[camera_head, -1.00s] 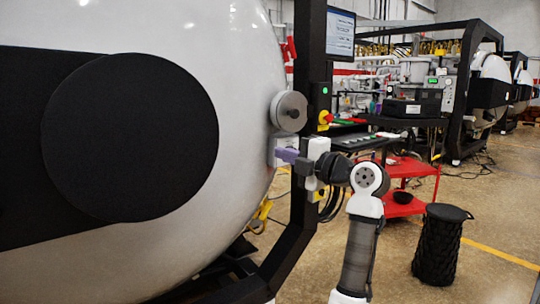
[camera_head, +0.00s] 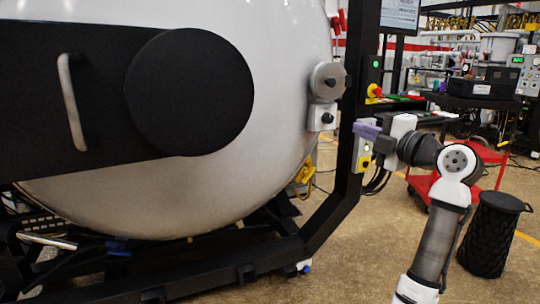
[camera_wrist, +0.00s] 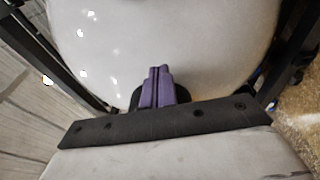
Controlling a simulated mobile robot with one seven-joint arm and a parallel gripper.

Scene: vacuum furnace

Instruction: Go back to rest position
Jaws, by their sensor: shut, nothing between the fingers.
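My gripper (camera_head: 368,130) has purple fingers and points left, in front of the black frame post in the head view. The fingers are shut together with nothing between them. In the wrist view the gripper (camera_wrist: 158,88) points toward the large white furnace vessel (camera_wrist: 190,45), with a dark round shape partly hidden behind the fingers. In the head view the white vessel (camera_head: 270,80) fills the left side, with a black round cover (camera_head: 190,92) and a metal handle (camera_head: 72,102). I cannot tell the exact gap between the fingers and the vessel or post.
The black frame post (camera_head: 355,110) carries a control box with a red and yellow knob (camera_head: 374,92) and a screen (camera_head: 400,15). A red cart (camera_head: 425,185) and a black bin (camera_head: 490,235) stand at right. Open floor (camera_head: 345,260) lies in front.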

